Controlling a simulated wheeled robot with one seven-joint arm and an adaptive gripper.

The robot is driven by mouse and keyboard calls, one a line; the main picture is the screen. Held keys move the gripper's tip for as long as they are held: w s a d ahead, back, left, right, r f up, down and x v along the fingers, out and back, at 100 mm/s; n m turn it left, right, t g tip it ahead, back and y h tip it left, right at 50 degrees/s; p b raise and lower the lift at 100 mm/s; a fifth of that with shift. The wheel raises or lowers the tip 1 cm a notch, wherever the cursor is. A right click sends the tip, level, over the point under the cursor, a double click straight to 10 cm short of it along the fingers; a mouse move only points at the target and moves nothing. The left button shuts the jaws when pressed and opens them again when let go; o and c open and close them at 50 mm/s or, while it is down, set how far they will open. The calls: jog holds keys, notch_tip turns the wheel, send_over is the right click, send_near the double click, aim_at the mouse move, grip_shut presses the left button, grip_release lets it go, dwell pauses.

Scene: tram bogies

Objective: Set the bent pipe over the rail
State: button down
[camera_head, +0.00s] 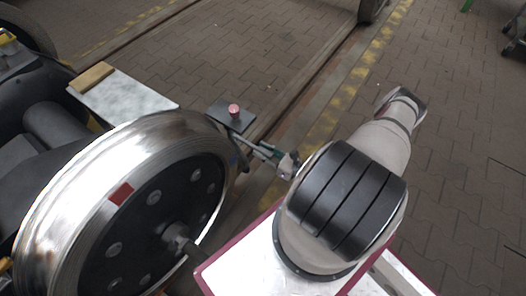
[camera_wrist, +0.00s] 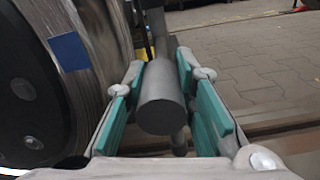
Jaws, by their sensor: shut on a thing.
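My gripper (camera_wrist: 160,72) is shut on the bent pipe (camera_wrist: 162,100), a dark grey round pipe held between two teal finger pads in the wrist view. One round end faces the camera. A further dark length shows beyond and below it, but the bend is mostly hidden. In the head view my gripper (camera_head: 272,153) is just right of the big steel wheel, and the pipe is too small there to tell clearly. The rail (camera_head: 297,85) runs diagonally along the floor from the wheel to the upper right. I cannot tell whether the pipe touches it.
The steel wheel (camera_head: 62,190) with a red mark stands close on the left; its blue mark (camera_wrist: 68,52) shows in the wrist view. A dark plate (camera_head: 222,117) with a red knob (camera_head: 234,110) is near my gripper. The paved floor (camera_head: 465,130) at right is mostly clear.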

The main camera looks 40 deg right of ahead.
jog(key=shift+d+f, duration=0.1)
jog(key=shift+d, duration=0.05)
jog(key=c, duration=1.3)
grip_release()
jog(key=shift+s+f, duration=0.15)
jog(key=shift+s, duration=0.05)
jog(key=shift+s+d, duration=0.1)
jog(key=shift+s, duration=0.15)
jog(key=v, duration=1.1)
jog(key=shift+r, duration=0.25)
jog(key=shift+r, duration=0.1)
